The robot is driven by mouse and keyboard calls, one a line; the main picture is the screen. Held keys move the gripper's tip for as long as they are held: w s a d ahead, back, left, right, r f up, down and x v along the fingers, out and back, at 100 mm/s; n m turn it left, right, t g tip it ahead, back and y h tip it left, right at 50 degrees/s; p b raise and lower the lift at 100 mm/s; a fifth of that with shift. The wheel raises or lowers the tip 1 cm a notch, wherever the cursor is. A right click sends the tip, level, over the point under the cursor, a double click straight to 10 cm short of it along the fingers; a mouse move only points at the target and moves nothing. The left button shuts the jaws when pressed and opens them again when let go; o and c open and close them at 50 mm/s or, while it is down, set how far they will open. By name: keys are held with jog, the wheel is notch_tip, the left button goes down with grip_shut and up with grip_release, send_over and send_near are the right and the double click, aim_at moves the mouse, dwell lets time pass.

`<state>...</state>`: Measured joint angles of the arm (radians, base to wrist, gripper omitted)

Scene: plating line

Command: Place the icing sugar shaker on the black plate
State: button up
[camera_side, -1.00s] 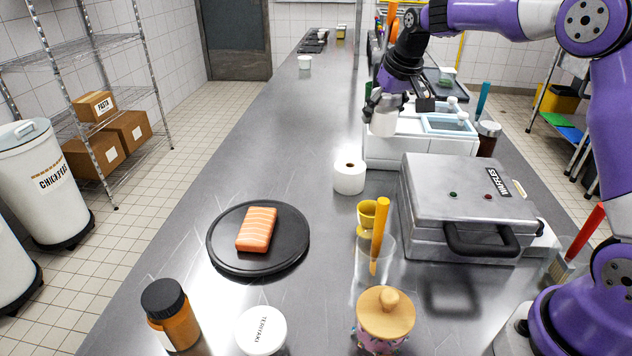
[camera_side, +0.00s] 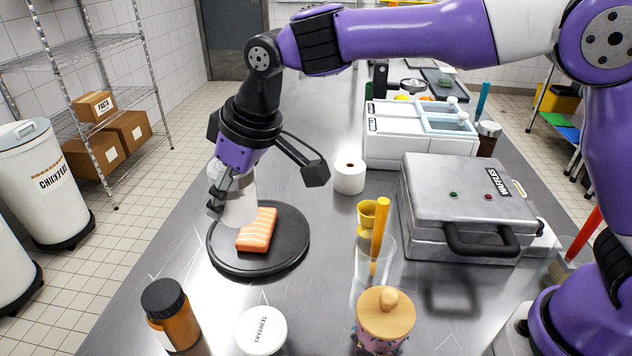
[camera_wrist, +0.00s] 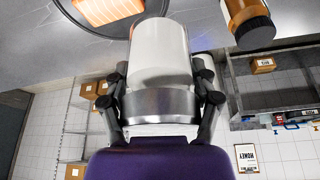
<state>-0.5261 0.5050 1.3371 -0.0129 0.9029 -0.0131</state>
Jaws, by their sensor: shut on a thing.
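My gripper (camera_side: 229,190) is shut on the icing sugar shaker (camera_side: 238,207), a white cylinder with a silvery metal top. It is held tilted over the left part of the black plate (camera_side: 290,262); I cannot tell whether its base touches the plate. In the wrist view the shaker (camera_wrist: 160,55) sits between the fingers (camera_wrist: 160,95). A piece of salmon (camera_side: 257,231) lies on the plate, just right of the shaker. The plate's edge (camera_wrist: 70,15) also shows in the wrist view.
An orange bottle with a dark cap (camera_side: 170,314) and a teriyaki tub (camera_side: 261,332) stand in front of the plate. A white roll (camera_side: 349,177), a yellow cup (camera_side: 366,213) and a waffle maker (camera_side: 465,205) stand to the right. The counter left of the plate is clear.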

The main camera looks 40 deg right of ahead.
jog(key=w+d+f, duration=0.1)
jog(key=w, duration=0.1)
jog(key=w+d+f, duration=0.3)
jog(key=w+d, duration=0.1)
jog(key=shift+w+f, duration=0.2)
jog(key=shift+f, duration=2.25)
jog(key=shift+f, duration=0.1)
jog(key=o, duration=1.3)
